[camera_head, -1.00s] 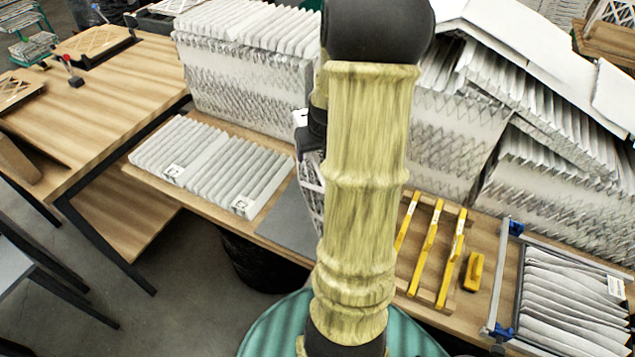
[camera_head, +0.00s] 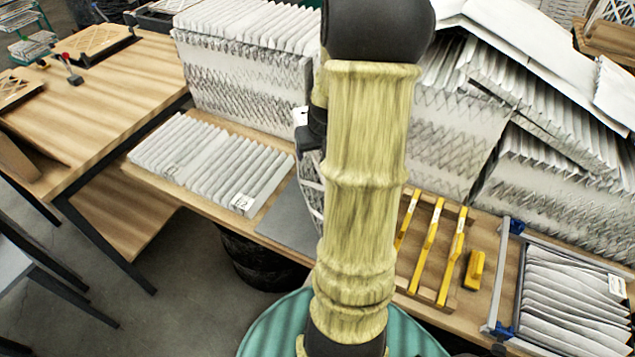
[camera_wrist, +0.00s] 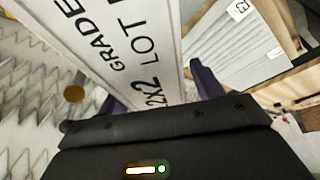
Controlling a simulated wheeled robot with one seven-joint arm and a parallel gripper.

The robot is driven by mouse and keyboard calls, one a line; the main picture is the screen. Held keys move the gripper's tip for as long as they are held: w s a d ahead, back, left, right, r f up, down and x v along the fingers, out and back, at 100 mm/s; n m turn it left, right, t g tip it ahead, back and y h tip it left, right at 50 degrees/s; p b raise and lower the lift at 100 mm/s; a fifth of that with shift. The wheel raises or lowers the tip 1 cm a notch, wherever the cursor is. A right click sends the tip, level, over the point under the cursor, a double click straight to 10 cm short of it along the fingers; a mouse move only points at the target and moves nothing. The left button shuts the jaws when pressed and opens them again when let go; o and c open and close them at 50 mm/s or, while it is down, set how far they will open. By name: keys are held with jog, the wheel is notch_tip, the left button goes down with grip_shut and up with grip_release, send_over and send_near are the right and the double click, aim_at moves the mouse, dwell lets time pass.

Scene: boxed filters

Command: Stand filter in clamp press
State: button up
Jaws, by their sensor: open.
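A white-framed filter (camera_wrist: 140,45) with printed text, including "GRADE", "2X2" and "LOT", fills the middle of the wrist view. It reaches down between the two fingers of my gripper (camera_wrist: 158,95), which is open. I cannot tell whether either finger touches it. In the head view a sliver of an upright filter (camera_head: 311,180) shows left of my arm, above a grey mat (camera_head: 288,222); my arm hides the rest and most of my gripper. A metal frame with blue corner pieces (camera_head: 508,268) at right holds a grey pleated filter (camera_head: 570,300); I cannot tell if this is the clamp press.
Flat pleated filters (camera_head: 205,165) lie left of the mat. Tall filter stacks (camera_head: 245,85) line the back. A wooden rack with yellow bars (camera_head: 430,245) and a yellow block (camera_head: 474,270) sit right of my arm. Another wooden table (camera_head: 110,95) stands at left.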

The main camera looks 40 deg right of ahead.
grip_shut()
dwell(0.3)
jog(key=shift+r, duration=0.15)
notch_tip(320, 180, up, 10)
jog(key=shift+r+b, duration=0.15)
jog(key=shift+b, duration=0.8)
